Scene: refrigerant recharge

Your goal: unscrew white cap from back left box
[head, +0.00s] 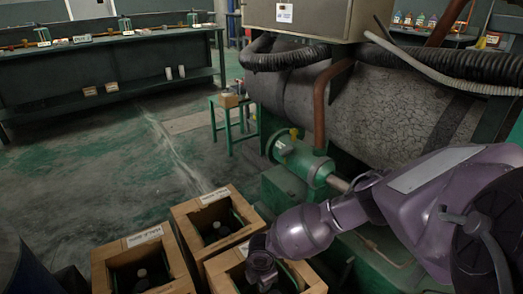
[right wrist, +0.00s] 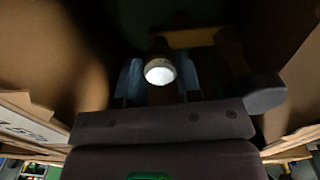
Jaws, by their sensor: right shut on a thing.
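My right gripper (head: 262,276) reaches down into the near right cardboard box (head: 222,275) in the head view. In the right wrist view its two bluish fingers (right wrist: 159,82) are shut on a round white cap (right wrist: 160,71), one on each side. The bottle or vessel under the cap is mostly hidden in the dark box. Another open box (head: 186,212) stands behind, with a dark bottle (head: 220,229) inside. A third box (head: 103,272) stands at the near left, with a dark bottle (head: 141,280) inside. My left gripper is not in view.
Cardboard walls (right wrist: 40,50) close in around my right gripper in the wrist view. Green machinery (head: 300,165) and a large grey tank (head: 390,100) stand at the right. A small green stool (head: 230,102) and a workbench (head: 110,55) stand farther back. The floor between is clear.

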